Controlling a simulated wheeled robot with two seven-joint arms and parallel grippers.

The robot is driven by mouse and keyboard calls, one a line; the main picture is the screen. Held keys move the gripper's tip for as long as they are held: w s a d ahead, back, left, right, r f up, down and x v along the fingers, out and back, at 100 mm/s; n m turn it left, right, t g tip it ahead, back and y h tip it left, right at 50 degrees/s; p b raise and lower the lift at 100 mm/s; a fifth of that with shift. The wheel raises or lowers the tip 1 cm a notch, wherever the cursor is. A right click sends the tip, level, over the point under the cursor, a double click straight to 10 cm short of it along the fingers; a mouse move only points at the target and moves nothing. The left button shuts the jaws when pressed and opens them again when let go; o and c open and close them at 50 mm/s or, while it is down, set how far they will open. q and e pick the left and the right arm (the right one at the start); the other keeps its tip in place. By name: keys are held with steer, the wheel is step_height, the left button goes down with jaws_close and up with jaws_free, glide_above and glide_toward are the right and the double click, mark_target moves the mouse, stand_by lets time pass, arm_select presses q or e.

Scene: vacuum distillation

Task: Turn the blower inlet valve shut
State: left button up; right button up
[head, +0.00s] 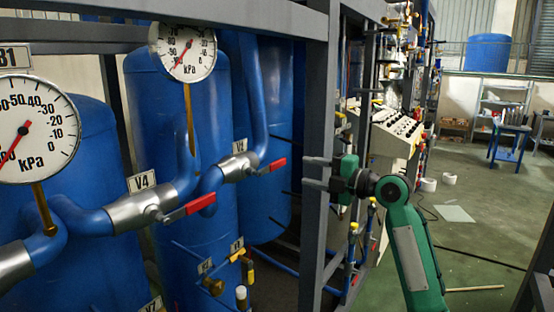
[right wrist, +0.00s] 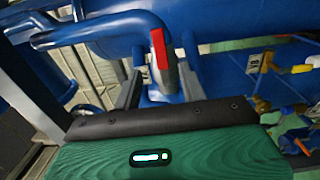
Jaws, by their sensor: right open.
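Two lever valves with red handles sit on blue pipes in the head view. The nearer grey valve (head: 133,210), by a V4 label, has its red handle (head: 186,210) pointing right and slightly up. The farther valve (head: 238,166) has its red handle (head: 271,166) also pointing right and slightly up. I cannot tell which is the blower inlet valve. My right gripper (head: 318,172) is open and empty, its fingers pointing left, to the right of the farther handle and apart from it. A red handle (right wrist: 160,48) also shows ahead in the right wrist view. My left gripper is not in view.
A grey frame post (head: 319,110) stands by my right gripper. Large blue tanks (head: 210,110) stand behind the pipes. Two round kPa gauges (head: 35,128) (head: 186,50) rise over the valves. A sloped control panel (head: 398,130) stands behind my right arm. Open floor lies at right.

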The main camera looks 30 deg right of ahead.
mark_target(280, 165)
steer(key=p+x, duration=0.4)
steer(key=x, duration=0.5)
steer(key=shift+w+r, duration=0.15)
steer(key=shift+w, duration=0.05)
steer(key=shift+w+a+f, duration=0.2)
steer(key=shift+w+a, duration=0.05)
steer(key=shift+w, duration=0.25)
jaws_close()
